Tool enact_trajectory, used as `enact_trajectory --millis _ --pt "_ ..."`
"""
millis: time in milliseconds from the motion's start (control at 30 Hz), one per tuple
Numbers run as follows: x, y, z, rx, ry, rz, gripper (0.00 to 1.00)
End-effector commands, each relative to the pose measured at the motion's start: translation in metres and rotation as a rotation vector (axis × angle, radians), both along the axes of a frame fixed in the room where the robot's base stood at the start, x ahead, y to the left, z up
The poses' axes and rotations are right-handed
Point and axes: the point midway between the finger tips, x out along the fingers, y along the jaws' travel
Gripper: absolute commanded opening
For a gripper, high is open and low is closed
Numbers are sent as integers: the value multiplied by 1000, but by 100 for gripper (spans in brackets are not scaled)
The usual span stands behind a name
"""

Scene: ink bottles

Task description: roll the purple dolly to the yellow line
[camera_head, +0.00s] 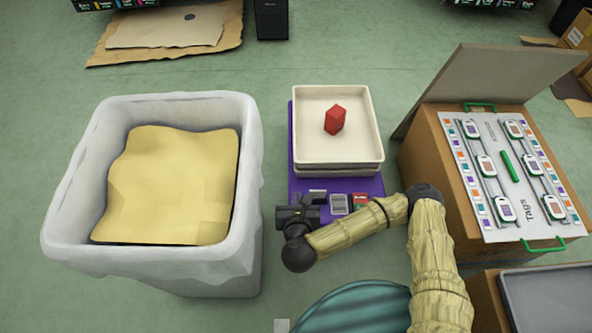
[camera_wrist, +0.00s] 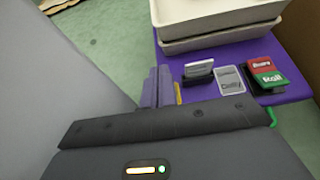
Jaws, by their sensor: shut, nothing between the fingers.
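The purple dolly (camera_head: 372,186) is a flat purple platform in the middle of the head view. Its far part carries stacked cream trays (camera_head: 305,151), and small cards and a holder (camera_head: 339,204) sit on its near part. In the wrist view the dolly's deck (camera_wrist: 294,89) is at the upper right. My gripper (camera_head: 307,201) is at the dolly's near left corner; in the wrist view its fingers (camera_wrist: 161,80) are shut and empty, beside the deck's left edge. I cannot tell whether they touch it. No yellow line shows in either view.
A large white-lined bin (camera_head: 250,190) with yellowish material stands close to the left. A red block (camera_head: 335,119) lies in the top tray. A cardboard box (camera_head: 425,157) with a tag board (camera_head: 515,184) stands close on the right. Green floor (camera_head: 330,55) beyond the dolly is clear.

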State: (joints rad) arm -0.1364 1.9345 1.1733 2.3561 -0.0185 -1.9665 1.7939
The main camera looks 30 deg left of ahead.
Motion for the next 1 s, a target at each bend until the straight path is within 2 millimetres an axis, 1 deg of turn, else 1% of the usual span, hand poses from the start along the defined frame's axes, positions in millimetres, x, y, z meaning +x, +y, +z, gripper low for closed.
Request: enact_trajectory --millis 267,433,1000 --pt "1 0 0 -2 -2 3 0" --pt "8 4 -6 -1 -4 2 0" --pt "66 40 -43 -2 -6 3 0"
